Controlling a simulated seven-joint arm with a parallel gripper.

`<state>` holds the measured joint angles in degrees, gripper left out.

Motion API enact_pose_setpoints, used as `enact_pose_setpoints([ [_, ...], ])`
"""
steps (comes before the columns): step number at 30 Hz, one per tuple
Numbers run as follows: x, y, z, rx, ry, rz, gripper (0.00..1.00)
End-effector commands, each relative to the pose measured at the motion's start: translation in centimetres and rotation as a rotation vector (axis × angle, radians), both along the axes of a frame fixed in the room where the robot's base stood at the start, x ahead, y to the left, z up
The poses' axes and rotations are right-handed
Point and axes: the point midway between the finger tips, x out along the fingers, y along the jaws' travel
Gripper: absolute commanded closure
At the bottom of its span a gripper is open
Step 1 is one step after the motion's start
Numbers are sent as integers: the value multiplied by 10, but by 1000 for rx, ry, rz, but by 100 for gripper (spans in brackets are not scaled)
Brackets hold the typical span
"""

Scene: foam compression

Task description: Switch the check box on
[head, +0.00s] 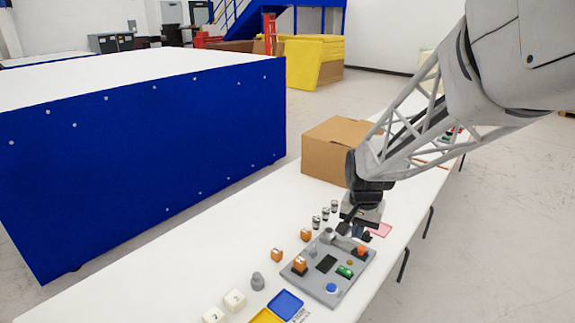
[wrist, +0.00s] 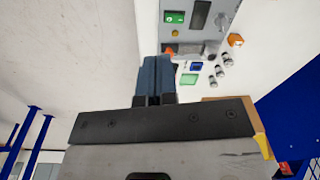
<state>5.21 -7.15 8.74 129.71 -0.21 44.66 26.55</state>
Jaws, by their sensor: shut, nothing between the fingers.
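A grey panel (head: 312,280), which I take to be the check box, lies on the white table. It carries a black rectangle (head: 326,264), a green part (head: 344,271), a round blue button (head: 331,288) and orange parts at its left (head: 299,263) and right (head: 361,251). My gripper (head: 357,232) is low over the panel's far right edge, close to the right orange part. In the wrist view its fingers (wrist: 157,60) are together and empty, beside an orange part (wrist: 169,51). The panel (wrist: 190,32) shows only partly there. I cannot tell whether the fingers touch it.
A cardboard box (head: 335,150) stands behind my gripper. Small cylinders (head: 325,214), orange cubes (head: 277,255), a grey knob-like weight (head: 257,281), numbered white blocks (head: 234,300) and a blue tray (head: 285,305) lie around the panel. A pink pad (head: 381,230) is at right.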

Motion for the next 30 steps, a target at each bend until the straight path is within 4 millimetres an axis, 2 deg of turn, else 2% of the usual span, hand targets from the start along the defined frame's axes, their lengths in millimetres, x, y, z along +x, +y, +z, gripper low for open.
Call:
enact_pose_setpoints([
  [9, 41, -13, -39, 9, 34, -104, 100],
  [18, 72, -25, -75, 14, 59, -192, 100],
  [24, 83, -29, -89, 16, 67, -224, 100],
  [30, 86, -30, -92, 17, 69, -234, 100],
])
